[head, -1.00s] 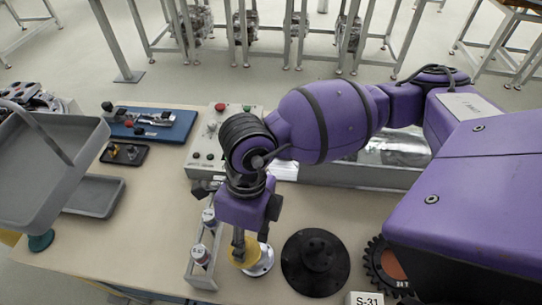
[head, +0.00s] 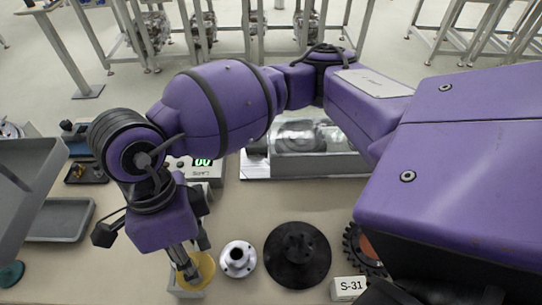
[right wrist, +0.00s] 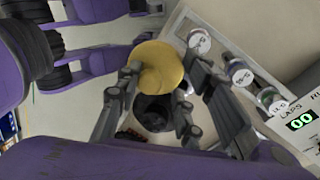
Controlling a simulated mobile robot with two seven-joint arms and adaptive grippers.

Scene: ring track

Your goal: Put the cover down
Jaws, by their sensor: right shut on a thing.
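My right gripper (head: 190,272) points down and is shut on a yellow round piece (head: 203,266), which I take to be the cover. The yellow piece is also large between the fingers in the right wrist view (right wrist: 160,68). In the head view it is left of the silver flanged hub (head: 238,259), apart from it, and overlaps a pale rack (head: 186,292) in the picture. I cannot tell whether it touches the rack. A dark round shape (right wrist: 153,113) shows behind the yellow piece in the wrist view. My left gripper is not in view.
A black disc (head: 297,256) lies right of the hub, beside a dark gear (head: 359,243) and an S-31 sign (head: 348,288). A grey tray (head: 62,219) lies left. Capped cylinders (right wrist: 239,74) stand in the rack in the wrist view. Bare table lies between the tray and gripper.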

